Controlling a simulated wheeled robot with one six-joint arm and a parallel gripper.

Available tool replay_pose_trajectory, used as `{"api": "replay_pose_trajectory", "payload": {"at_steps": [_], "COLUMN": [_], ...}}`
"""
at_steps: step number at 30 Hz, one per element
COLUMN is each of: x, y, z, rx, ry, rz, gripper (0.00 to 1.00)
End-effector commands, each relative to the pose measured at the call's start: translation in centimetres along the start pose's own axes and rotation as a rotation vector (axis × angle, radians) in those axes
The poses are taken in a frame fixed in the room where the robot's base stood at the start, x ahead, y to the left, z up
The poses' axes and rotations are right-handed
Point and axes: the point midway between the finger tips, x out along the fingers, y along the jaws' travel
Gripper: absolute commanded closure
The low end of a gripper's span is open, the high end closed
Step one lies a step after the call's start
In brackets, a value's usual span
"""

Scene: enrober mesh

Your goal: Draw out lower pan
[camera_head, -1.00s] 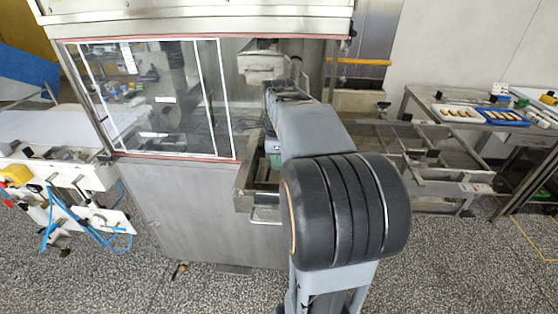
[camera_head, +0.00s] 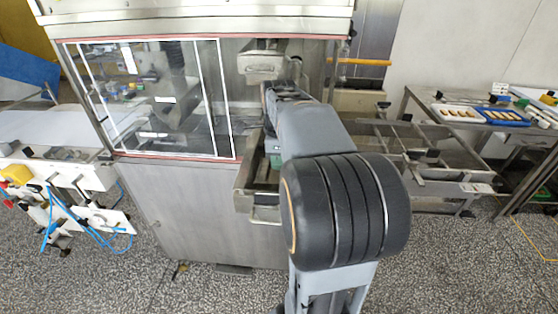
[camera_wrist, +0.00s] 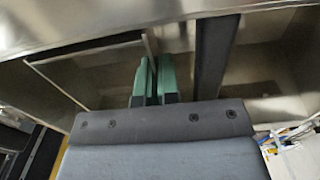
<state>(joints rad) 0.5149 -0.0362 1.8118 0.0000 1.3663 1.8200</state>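A metal pan (camera_head: 243,203) with a bar handle (camera_head: 265,214) on its front sticks out of the open bay of the steel machine, low beside the glass window. I take it as the lower pan. My arm covers its right side. In the wrist view, my gripper (camera_wrist: 154,80) shows two green fingers close together with a narrow gap. They point into a metal space with pale walls. A thin metal edge (camera_wrist: 90,52) runs towards the fingers. I cannot tell whether it touches them, and I see nothing clearly held. In the head view, my arm hides most of the gripper.
A metal spout-like part (camera_head: 262,64) is above the bay. A framed glass window (camera_head: 150,100) is at the left. A metal rack (camera_head: 440,160) and a table with trays (camera_head: 490,115) stand at the right.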

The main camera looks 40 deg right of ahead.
Motion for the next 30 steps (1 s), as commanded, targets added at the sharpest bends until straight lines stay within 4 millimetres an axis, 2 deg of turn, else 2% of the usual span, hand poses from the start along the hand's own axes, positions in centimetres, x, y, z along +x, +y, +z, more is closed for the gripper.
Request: {"api": "replay_pose_trajectory", "payload": {"at_steps": [18, 30], "x": [-0.2, -2.1], "y": [0.0, 0.0], "z": [0.0, 0.0], "rx": [0.0, 0.0], "ry": [0.0, -0.001], "rz": [-0.002, -0.004], "gripper": [1.0, 1.0]}}
